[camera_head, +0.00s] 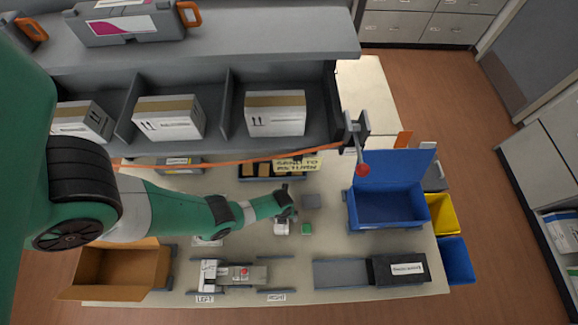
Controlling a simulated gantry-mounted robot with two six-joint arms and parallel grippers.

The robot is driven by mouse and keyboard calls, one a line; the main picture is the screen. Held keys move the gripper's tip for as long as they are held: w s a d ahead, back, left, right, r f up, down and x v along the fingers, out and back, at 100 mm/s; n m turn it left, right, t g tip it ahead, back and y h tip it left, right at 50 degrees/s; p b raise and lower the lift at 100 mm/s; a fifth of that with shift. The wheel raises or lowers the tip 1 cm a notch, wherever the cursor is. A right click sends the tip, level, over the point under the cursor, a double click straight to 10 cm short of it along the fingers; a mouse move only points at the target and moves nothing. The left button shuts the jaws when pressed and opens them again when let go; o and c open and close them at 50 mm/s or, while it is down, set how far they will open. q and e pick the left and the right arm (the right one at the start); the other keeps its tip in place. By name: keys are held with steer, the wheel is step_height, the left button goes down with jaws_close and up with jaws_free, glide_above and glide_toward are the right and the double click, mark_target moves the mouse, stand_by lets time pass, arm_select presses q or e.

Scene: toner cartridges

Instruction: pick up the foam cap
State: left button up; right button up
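My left gripper (290,208) reaches in from the left over the middle of the table; it is too small to tell whether it is open or shut. Close to it are a flat grey square piece (311,201), a small green block (306,229) and a small white and grey item (281,228). I cannot tell for sure which of these is the foam cap. The grey piece lies just right of the gripper tip and looks apart from it. The white item is partly hidden by my gripper. My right gripper is not in view.
An open blue bin (390,206) stands right, with yellow (442,214) and blue (455,260) bins beyond. An open cardboard box (120,269) stands front left. A black box (398,268) and a grey cartridge (244,275) lie along the front. An orange cable (230,159) spans the shelf.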

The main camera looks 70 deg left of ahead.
arm_select(q)
steer(key=f+b, duration=0.4)
steer(key=a+f+b, duration=0.1)
steer(key=f, duration=0.2)
steer(key=shift+s+b, duration=0.25)
steer(key=shift+b, duration=0.15)
steer(key=shift+d, duration=0.15)
steer(key=shift+r, duration=0.15)
steer(key=c, duration=1.3)
steer(key=shift+r, duration=0.1)
